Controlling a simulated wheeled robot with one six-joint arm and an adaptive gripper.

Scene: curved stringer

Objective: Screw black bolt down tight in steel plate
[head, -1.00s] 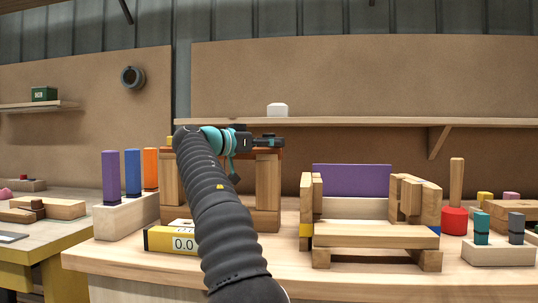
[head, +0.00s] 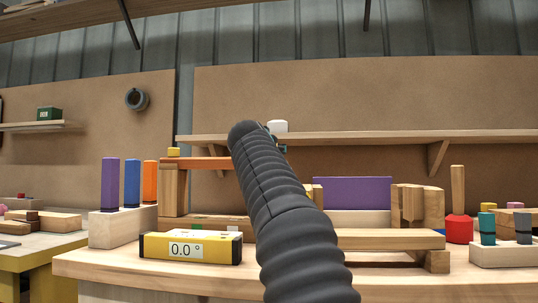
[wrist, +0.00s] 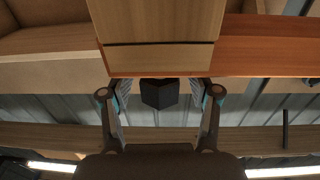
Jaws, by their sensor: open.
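My gripper (wrist: 160,90) is open in the wrist view, its two fingers spread at left and right. A black blocky thing (wrist: 160,94) with flat faces shows between the fingertips, with a gap on each side. It may be the black bolt's head, but I cannot tell for certain. In the head view my arm hides nearly all of the gripper. I cannot make out a steel plate in either view.
A stand with an orange top (head: 205,163) is left of my arm, behind a yellow level (head: 190,247). A wooden frame (head: 390,239) and a purple panel (head: 352,192) are right of it. A pegged white block (head: 122,227) stands at left. A shelf (head: 350,138) runs behind.

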